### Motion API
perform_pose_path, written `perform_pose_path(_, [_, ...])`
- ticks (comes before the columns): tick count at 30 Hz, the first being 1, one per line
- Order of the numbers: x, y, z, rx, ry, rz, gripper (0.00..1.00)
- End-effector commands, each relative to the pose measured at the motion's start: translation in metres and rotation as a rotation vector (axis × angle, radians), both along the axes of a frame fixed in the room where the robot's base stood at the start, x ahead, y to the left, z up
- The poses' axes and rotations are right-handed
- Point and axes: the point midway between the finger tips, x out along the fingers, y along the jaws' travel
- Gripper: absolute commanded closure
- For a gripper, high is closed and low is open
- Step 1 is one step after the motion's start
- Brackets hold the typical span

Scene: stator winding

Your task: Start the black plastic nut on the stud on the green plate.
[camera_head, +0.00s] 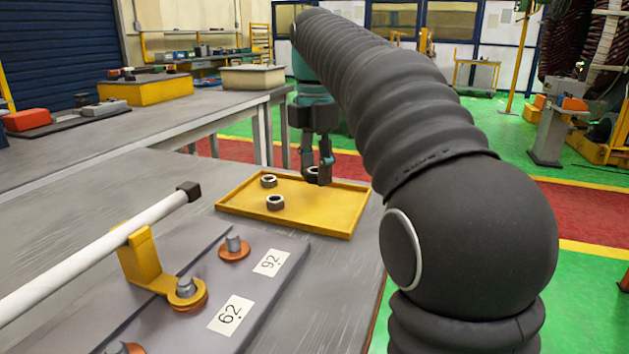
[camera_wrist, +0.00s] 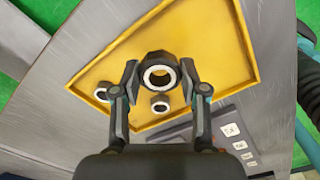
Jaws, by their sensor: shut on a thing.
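My gripper (camera_head: 319,174) is shut on a black nut (camera_head: 313,171) at the far side of the yellow tray. In the wrist view the held nut (camera_wrist: 158,59) sits between the two fingertips (camera_wrist: 159,77), its hole facing the camera. It looks larger than the loose nuts, so it seems raised above the tray. No plate looks green; a grey plate (camera_head: 274,300) lies at the front left. On it, a stud (camera_head: 233,243) rises from a copper-coloured washer beside the label 92. Another stud (camera_head: 184,287) passes through a yellow bracket's ring near the label 62.
The yellow tray (camera_head: 290,228) holds two loose nuts, one farther (camera_head: 269,181) and one nearer (camera_head: 275,202). A long white bar (camera_head: 95,243) with a black end slants above the plate on the yellow bracket (camera_head: 142,262). Bare table lies between tray and plate.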

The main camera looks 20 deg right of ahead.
Motion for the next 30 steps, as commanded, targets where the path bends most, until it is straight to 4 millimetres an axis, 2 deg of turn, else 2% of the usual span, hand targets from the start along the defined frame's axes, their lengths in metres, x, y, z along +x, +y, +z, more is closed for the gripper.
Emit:
perform_pose_path(24, [0.001, 0.0, 0.056, 0.0, -0.001, 0.0, 0.85])
perform_pose_path(30, [0.0, 0.0, 0.061, 0.0, 0.0, 0.0, 0.85])
